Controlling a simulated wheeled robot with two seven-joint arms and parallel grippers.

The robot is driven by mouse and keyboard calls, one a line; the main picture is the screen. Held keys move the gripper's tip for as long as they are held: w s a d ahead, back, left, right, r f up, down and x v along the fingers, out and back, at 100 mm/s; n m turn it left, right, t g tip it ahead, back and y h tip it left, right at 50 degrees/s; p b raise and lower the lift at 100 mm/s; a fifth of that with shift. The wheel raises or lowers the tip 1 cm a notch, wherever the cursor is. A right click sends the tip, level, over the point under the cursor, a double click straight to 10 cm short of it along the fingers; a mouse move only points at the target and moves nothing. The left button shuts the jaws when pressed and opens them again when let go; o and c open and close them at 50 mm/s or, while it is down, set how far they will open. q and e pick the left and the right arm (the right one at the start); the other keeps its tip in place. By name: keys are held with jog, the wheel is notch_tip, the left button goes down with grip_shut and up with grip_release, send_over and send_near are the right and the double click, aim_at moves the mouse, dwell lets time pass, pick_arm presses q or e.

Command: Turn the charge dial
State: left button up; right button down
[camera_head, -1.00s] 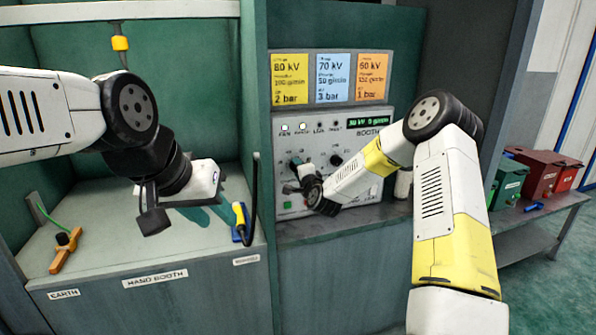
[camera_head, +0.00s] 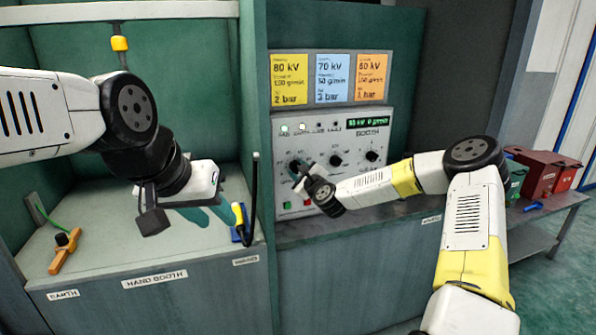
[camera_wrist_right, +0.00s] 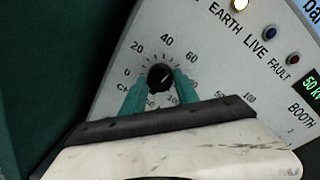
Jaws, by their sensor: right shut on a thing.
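The charge dial (camera_wrist_right: 161,77) is a black knob with a scale of numbers around it. It is the leftmost dial (camera_head: 294,165) on the grey control panel (camera_head: 375,185). My right gripper (camera_wrist_right: 162,88) is shut on the knob, with one teal finger on each side. In the head view my right gripper (camera_head: 301,172) reaches the dial from the right and partly hides it. The green display (camera_head: 368,121) appears to read 50 kV. My left gripper (camera_head: 208,215) hangs over the booth's worktop at the left, empty, its teal fingers apart.
Yellow, blue and orange setting cards (camera_head: 332,78) stand above the panel. More dials (camera_head: 336,160) sit right of the gripped one. Red and green boxes (camera_head: 545,172) stand on a bench at right.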

jog(key=shift+d+m, duration=0.1)
jog(key=shift+m, duration=1.6)
jog(key=c, duration=0.9)
grip_release()
jog(key=shift+s, duration=0.1)
jog(key=v, duration=0.7)
jog(key=shift+s+d+f, duration=0.1)
jog(key=shift+s+d, duration=0.1)
jog(key=shift+s, duration=0.05)
